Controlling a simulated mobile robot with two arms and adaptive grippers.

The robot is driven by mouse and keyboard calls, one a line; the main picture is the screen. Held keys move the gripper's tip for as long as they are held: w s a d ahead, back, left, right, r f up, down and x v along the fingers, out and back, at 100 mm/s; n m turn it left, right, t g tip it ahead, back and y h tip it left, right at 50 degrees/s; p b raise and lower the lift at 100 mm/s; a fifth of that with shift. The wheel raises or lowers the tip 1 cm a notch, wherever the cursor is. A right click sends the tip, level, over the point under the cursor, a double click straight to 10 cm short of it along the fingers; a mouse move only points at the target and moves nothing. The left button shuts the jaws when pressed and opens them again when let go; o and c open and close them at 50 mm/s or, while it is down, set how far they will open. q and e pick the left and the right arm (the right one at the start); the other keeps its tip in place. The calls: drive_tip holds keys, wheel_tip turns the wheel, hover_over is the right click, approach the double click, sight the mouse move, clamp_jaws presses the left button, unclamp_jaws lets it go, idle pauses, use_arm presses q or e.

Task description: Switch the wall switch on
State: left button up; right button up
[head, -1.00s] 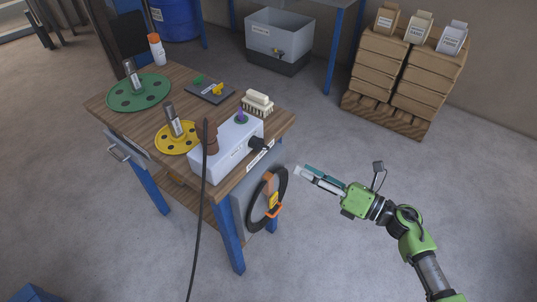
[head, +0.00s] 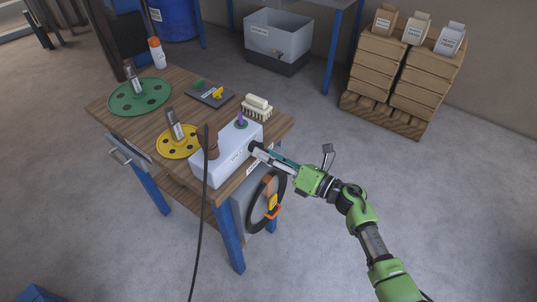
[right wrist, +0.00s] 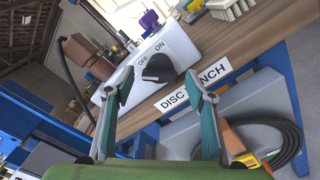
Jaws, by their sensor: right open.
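The wall switch is a black rotary knob (right wrist: 158,68) on the front face of a white box (right wrist: 178,45), with OFF and ON labels above it. The box also shows in the head view (head: 226,158), on the wooden bench. There, the knob is mostly hidden by my right gripper (head: 260,150). In the right wrist view my right gripper (right wrist: 158,82) is open, its two fingertips on either side of the knob. I cannot tell whether they touch it. My left gripper is in neither view.
The bench (head: 178,92) carries a green disc (head: 130,98), a yellow disc (head: 172,150) and a brush (head: 257,109). A coiled black hose (head: 254,205) hangs at the bench end below my gripper. A dark cable (head: 204,230) runs down in front. Floor to the right is clear.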

drive_tip(key=c, duration=1.1)
drive_tip(key=shift+m, duration=0.4)
drive_tip(key=shift+d+r+m+p, duration=0.1)
drive_tip(key=shift+m+p, duration=1.3)
drive_tip(key=shift+m, duration=2.85)
drive_tip(key=shift+r+m+p, duration=0.1)
drive_tip(key=shift+m+p, duration=1.25)
drive_tip(key=shift+m, duration=2.9)
drive_tip(key=o, duration=1.1)
